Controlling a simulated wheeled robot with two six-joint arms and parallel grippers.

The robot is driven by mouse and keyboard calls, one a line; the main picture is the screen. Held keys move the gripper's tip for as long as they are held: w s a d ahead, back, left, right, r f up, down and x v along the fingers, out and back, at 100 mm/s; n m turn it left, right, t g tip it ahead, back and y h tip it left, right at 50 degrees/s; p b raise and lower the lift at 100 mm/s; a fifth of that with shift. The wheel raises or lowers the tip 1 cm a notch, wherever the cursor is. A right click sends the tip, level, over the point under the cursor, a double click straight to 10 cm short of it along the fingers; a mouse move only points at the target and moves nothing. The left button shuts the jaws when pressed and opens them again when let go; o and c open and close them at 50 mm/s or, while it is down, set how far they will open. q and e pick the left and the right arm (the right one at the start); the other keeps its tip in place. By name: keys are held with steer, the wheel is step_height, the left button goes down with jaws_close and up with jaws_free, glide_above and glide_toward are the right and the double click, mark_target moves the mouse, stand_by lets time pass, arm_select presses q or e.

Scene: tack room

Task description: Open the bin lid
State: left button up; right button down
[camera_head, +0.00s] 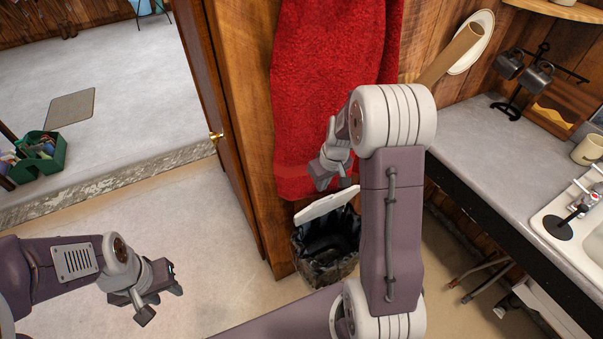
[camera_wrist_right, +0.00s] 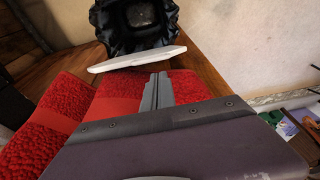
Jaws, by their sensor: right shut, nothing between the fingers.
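The bin (camera_head: 325,262) stands on the floor against the wooden wall, lined with a black bag. Its white lid (camera_head: 326,204) is raised at the back and the bin's mouth is uncovered. The wrist view also shows the white lid (camera_wrist_right: 135,59) and the black-lined bin (camera_wrist_right: 100,20). My right gripper (camera_head: 331,177) is above the lid, in front of the red towel. Its fingers (camera_wrist_right: 157,92) are shut and empty, with the tips close to the lid's edge; I cannot tell if they touch. My left gripper (camera_head: 160,302) is open and empty above the floor at the lower left.
A red towel (camera_head: 325,90) hangs on the wall behind my right gripper. A wooden door (camera_head: 220,110) stands open left of the bin. A grey counter (camera_head: 510,165) with a sink (camera_head: 565,240) runs along the right. The floor left of the bin is clear; a green caddy (camera_head: 40,160) lies beyond.

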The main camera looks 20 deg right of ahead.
arm_select(q)
steer(key=shift+s+a+r, duration=0.1)
steer(key=shift+a+r, duration=0.1)
steer(key=shift+r, duration=0.4)
arm_select(e)
steer(key=x, duration=0.7)
steer(key=shift+w+d+f, duration=0.25)
steer(key=shift+w+d, duration=0.1)
arm_select(q)
steer(key=shift+f, duration=0.1)
